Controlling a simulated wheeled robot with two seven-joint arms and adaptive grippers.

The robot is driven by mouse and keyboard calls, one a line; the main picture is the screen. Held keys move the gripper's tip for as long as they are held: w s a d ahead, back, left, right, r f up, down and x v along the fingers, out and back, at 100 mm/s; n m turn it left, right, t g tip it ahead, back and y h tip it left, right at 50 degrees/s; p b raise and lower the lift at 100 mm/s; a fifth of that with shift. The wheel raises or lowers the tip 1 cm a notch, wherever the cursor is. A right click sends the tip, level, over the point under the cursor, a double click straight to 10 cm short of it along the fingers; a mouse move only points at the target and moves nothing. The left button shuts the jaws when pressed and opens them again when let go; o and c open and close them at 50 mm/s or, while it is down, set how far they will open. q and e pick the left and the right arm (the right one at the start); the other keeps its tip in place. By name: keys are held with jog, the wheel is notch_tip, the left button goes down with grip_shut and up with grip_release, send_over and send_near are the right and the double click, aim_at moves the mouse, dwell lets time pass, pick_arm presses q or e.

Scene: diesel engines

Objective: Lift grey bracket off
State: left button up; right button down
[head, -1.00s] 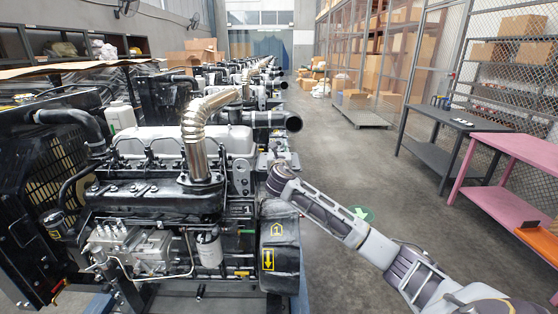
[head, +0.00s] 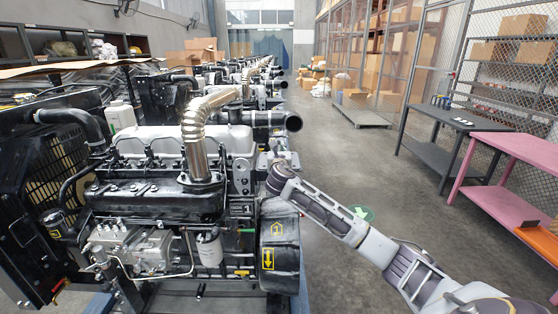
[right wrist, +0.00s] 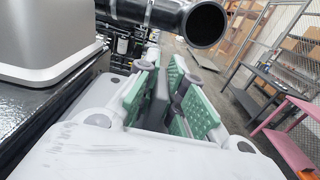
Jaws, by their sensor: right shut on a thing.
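My right gripper (right wrist: 163,98) has green-padded fingers on both sides of a narrow dark grey piece, which I take to be the grey bracket (right wrist: 156,108). It is shut on this piece, and the fingers hide part of it. In the head view the right gripper (head: 274,160) is small, at the right end of the nearest engine (head: 160,185), beside its upper block. The bracket cannot be made out clearly there, and I cannot tell whether it still touches the engine. My left gripper is not in view.
A black pipe with an open end (right wrist: 205,22) lies just beyond the gripper in the wrist view. A silver corrugated exhaust pipe (head: 194,135) rises from the engine. A dark grey table (head: 440,150) and a pink table (head: 500,190) stand at the right.

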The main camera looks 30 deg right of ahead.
aim_at(279, 147)
jog(key=shift+r, duration=0.15)
notch_tip(279, 147, up, 8)
jog(key=shift+r, duration=0.1)
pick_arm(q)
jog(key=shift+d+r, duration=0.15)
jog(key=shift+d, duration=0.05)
pick_arm(e)
jog(key=shift+r, duration=0.85)
pick_arm(q)
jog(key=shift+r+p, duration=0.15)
jog(key=shift+p, duration=0.15)
pick_arm(e)
jog(key=shift+r, duration=0.1)
